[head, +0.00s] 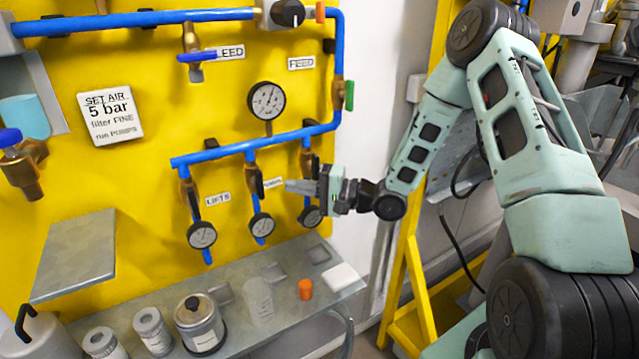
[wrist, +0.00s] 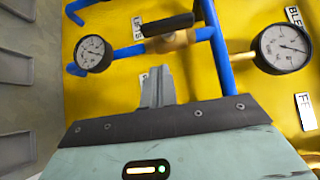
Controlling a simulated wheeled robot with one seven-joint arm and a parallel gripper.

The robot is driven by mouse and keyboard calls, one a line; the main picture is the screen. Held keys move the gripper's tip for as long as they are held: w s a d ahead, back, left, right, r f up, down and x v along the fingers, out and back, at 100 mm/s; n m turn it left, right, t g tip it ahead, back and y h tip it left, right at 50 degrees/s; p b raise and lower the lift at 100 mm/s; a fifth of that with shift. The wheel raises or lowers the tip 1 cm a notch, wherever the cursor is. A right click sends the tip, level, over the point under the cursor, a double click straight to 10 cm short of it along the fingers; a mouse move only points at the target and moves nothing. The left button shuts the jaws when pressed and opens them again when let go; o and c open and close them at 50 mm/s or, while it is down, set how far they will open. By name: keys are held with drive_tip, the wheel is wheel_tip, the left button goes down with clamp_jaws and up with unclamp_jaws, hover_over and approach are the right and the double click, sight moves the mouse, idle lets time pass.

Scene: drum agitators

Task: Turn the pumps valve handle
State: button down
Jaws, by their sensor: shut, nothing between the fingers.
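The pumps valve is the middle one of three below the lower blue pipe. Its black handle (head: 258,181) lies along the branch pipe, beside the partly hidden pumps label (head: 273,183). In the wrist view the black handle (wrist: 168,24) stands out in front of a brass body (wrist: 170,41). My gripper (head: 287,185) is shut and empty, pointing left at the panel, just right of the handle in the head view. In the wrist view the closed fingers (wrist: 157,88) are below the valve in the picture, with no contact visible.
The lifts valve's gauge (head: 202,235) is to the left, and another gauge (head: 311,216) sits below my gripper. A large gauge (head: 266,101) is above. A grey shelf (head: 240,310) with jars and an orange cap (head: 305,289) is below. Open space lies in front of the panel.

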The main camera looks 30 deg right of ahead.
sight(260, 185)
drive_tip(key=shift+w+a+p, duration=0.15)
drive_tip(key=shift+a+p, duration=0.6)
drive_tip(key=shift+a, duration=1.45)
drive_tip(key=shift+w+f+b, duration=0.1)
drive_tip(key=shift+f+b, duration=0.05)
drive_tip(key=shift+b, duration=0.2)
drive_tip(key=shift+m, duration=0.3)
